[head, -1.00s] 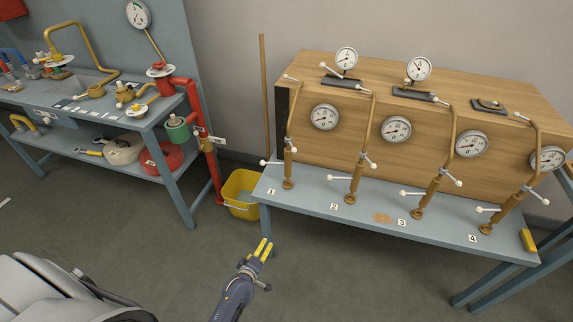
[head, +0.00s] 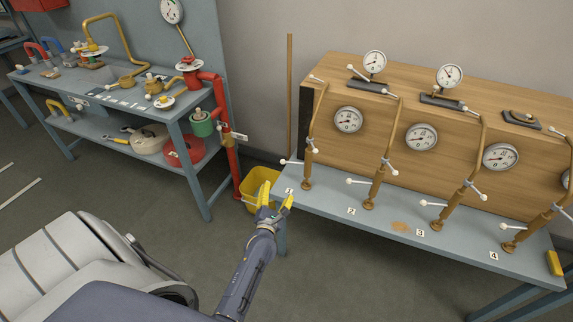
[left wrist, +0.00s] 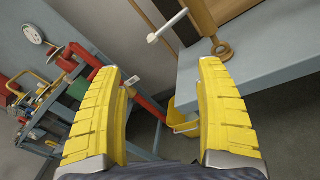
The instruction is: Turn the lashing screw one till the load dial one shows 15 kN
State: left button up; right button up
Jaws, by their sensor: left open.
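Lashing screw one (head: 308,160) is a brass upright screw on the bench by the label 1, with white-knobbed cross bars. Its foot and a white knob also show at the top of the left wrist view (left wrist: 222,48). Load dial one (head: 347,120) is a round white dial on the wooden crate just right of this screw; its reading is too small to tell. My left gripper (head: 277,197) is open and empty, in front of the bench's left front corner, apart from the screw. Its yellow fingers frame the lower part of the left wrist view (left wrist: 160,75). My right gripper is not visible.
The wooden crate (head: 440,95) stands on the blue-grey bench (head: 330,198). Several similar screws and dials stand to the right. A yellow bucket (head: 258,183) and red pipe (head: 228,160) are left of the bench. Floor in front is clear.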

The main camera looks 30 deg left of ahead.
pick_arm(q)
jog(key=x, duration=1.6)
jog(key=shift+w, duration=0.15)
grip_shut()
